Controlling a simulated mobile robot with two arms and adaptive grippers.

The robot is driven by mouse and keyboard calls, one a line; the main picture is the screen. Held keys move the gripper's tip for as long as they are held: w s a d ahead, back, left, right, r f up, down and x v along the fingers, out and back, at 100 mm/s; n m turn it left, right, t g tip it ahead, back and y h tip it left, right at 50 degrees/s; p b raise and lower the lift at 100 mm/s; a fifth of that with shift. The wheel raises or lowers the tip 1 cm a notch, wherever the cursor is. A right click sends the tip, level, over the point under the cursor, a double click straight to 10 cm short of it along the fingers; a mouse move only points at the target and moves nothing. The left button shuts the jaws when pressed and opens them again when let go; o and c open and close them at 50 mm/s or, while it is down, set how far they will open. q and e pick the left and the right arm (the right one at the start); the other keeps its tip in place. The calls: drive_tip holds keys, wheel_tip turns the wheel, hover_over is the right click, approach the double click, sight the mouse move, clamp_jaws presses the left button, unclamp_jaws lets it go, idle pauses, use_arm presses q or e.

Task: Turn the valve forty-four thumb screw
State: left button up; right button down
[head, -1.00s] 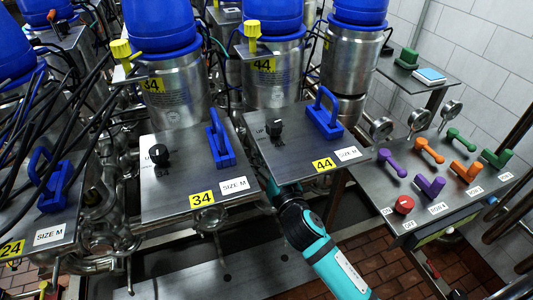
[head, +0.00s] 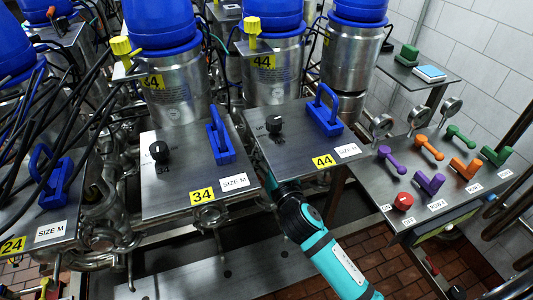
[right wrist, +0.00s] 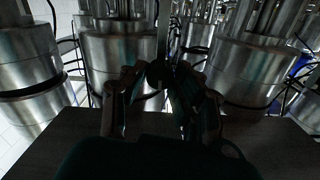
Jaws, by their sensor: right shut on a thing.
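The valve forty-four panel (head: 300,150) is a flat metal plate with a yellow 44 label (head: 323,161), a black knob (head: 274,123) and a blue handle (head: 325,112). My right arm, teal and black, reaches under its front edge, so the fingertips are hidden in the head view. In the right wrist view, my right gripper (right wrist: 160,88) is shut on a small dark round part, the thumb screw (right wrist: 157,74), with a thin vertical stem above it. That view is dark, and the exact contact is hard to see. My left gripper is not in view.
Panel 34 (head: 180,180) stands to the left, with a gap before panel 44. A control table (head: 400,190) with purple, orange, green and red handles is at the right. Steel pipes run below the panels. Blue-topped steel vessels (head: 272,70) stand behind.

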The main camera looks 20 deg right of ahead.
drive_tip(key=n+p, duration=0.2)
drive_tip(key=n, duration=1.6)
drive_tip(key=shift+a+p, duration=0.1)
drive_tip(key=shift+p, duration=0.3)
idle(0.5)
drive_tip(key=c, duration=1)
unclamp_jaws()
